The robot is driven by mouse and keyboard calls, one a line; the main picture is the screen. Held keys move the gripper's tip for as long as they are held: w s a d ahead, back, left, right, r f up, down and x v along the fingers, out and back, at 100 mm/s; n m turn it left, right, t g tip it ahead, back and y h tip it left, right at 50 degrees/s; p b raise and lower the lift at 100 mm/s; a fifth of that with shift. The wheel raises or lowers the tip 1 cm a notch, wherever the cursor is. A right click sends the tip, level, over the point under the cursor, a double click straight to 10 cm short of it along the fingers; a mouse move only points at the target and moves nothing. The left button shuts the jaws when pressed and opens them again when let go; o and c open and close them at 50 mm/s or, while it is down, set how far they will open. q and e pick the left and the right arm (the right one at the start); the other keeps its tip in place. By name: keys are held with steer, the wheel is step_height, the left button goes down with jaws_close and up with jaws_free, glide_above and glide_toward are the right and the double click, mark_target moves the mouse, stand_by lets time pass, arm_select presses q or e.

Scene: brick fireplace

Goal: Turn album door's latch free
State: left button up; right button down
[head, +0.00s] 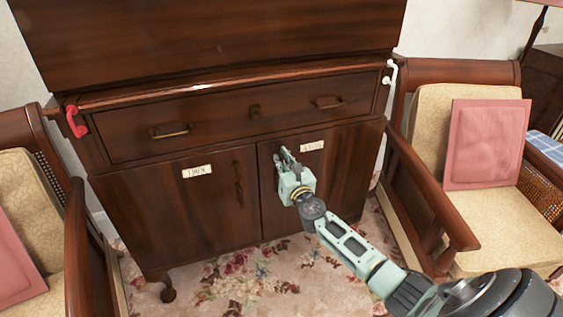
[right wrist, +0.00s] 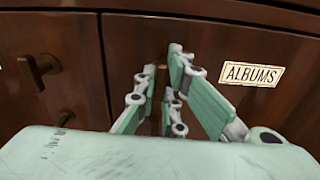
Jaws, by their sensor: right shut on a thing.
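The album door (head: 345,170) is the right lower door of the dark wooden cabinet. It looks closed, and its "ALBUMS" label (right wrist: 250,74) is clear in the right wrist view. My right gripper (head: 286,156) is at the upper left part of this door, close to the seam between the doors. In the right wrist view its fingers (right wrist: 165,70) are shut around the brass latch (right wrist: 161,62). The fingers hide most of the latch, so I cannot tell how far it is turned. My left gripper is not in view.
The left door (head: 175,215) has its own label (head: 197,171) and handle (head: 238,184). A drawer (head: 210,118) with brass pulls is above. Wooden armchairs stand close on both sides, the right one with a pink cushion (head: 487,145). Flowered carpet (head: 240,285) lies in front.

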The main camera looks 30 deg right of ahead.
steer(key=m+b, duration=0.1)
steer(key=m, duration=0.1)
steer(key=shift+m, duration=0.4)
steer(key=m, duration=0.2)
steer(key=shift+m+b, duration=0.3)
steer(key=m, duration=0.2)
steer(key=shift+m, duration=0.4)
steer(key=shift+m+b, duration=0.35)
steer(key=shift+m, duration=0.55)
steer(key=m, duration=0.2)
steer(key=shift+r+m, duration=0.1)
steer(key=shift+m, duration=0.3)
steer(key=m, duration=0.3)
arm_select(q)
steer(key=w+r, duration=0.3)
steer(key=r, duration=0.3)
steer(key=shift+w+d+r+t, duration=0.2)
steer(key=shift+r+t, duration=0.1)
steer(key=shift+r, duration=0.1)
arm_select(e)
steer(key=shift+m, duration=0.8)
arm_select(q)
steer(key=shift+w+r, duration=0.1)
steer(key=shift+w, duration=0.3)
